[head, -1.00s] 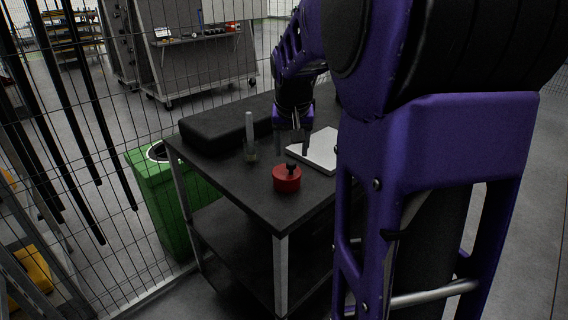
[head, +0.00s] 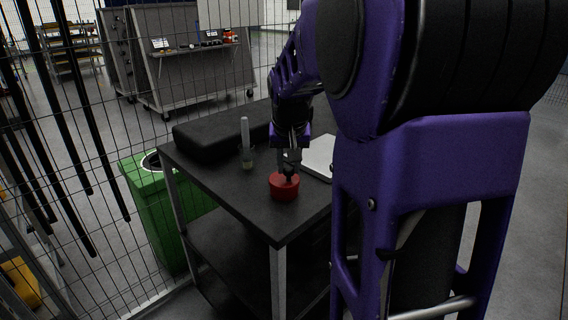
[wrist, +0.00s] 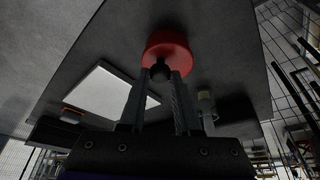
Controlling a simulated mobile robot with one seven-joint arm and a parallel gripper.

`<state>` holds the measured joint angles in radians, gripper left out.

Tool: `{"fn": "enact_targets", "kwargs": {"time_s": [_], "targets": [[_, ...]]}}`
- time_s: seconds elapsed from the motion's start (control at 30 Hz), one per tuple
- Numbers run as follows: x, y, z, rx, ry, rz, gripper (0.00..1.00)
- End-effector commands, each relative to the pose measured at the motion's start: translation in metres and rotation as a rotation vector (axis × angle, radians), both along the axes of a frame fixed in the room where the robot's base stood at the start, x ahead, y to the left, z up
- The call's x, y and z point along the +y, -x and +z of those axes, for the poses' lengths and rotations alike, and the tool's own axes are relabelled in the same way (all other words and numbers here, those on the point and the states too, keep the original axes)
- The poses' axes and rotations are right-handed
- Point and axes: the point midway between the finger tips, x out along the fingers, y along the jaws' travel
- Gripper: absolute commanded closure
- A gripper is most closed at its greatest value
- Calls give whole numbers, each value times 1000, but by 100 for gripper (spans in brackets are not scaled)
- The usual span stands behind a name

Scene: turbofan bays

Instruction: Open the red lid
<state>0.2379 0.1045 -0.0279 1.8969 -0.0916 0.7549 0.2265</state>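The red lid (head: 284,188) is a short round cap with a black knob (wrist: 160,72) on top. It sits near the front corner of the dark table. My gripper (head: 289,170) points down over it. In the wrist view, the two fingers of my gripper (wrist: 163,77) stand on either side of the knob, close against it, so it appears shut on the knob. The lid (wrist: 168,47) looks level. What is under the lid is hidden.
On the table (head: 224,190) stand a clear container with a pale upright rod (head: 245,141), a black case (head: 208,138) and a flat white panel (head: 318,157). A green bin (head: 155,205) stands left of the table, beside a wire fence (head: 100,130).

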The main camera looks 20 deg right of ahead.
Motion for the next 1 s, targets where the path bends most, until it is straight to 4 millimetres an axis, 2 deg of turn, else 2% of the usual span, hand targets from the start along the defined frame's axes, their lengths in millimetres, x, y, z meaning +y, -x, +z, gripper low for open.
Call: {"fn": "enact_targets", "kwargs": {"time_s": [0.07,1.0], "targets": [[0,0,0,0,0,0,100],[0,0,0,-1,0,0,100]]}}
